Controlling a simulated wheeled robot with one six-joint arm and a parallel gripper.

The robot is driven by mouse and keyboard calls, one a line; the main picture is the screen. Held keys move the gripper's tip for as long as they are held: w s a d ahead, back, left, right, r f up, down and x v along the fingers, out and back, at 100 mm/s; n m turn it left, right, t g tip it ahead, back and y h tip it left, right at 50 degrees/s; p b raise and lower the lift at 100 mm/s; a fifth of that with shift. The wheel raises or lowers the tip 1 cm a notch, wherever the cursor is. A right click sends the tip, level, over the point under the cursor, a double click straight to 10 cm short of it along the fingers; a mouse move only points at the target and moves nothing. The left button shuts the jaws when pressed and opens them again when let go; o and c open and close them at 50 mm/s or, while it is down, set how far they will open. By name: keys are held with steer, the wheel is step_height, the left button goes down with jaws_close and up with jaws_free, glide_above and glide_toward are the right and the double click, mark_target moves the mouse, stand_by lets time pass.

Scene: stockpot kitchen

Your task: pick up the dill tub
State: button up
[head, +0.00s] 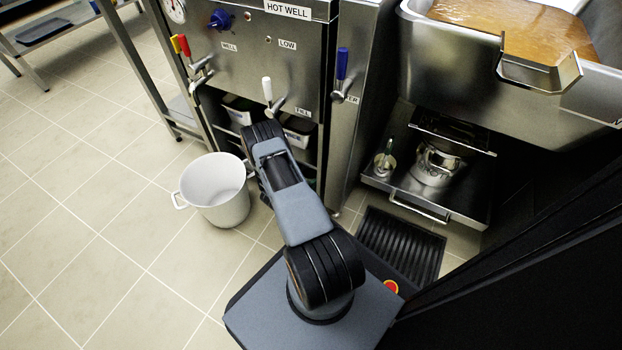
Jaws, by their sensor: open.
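Pale tubs with dark contents or lids sit on a shelf under the hot well: one at the left (239,116) and one at the right (298,138), partly behind my arm. I cannot read a label on either, so I cannot tell which is the dill tub, or whether it is one of these. My arm reaches from my base to the front of the hot well and bends down there. My gripper is not in view; the arm's far end is hidden behind its own links.
A white bucket (218,194) stands on the tiled floor left of my arm. At the right, a low pulled-out shelf (408,203) holds a metal pot (436,166); a black floor grate (400,245) lies below.

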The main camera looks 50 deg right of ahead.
mark_target(310, 172)
steer(key=shift+b+x, duration=0.65)
steer(key=shift+x, duration=1.2)
steer(key=c, duration=0.6)
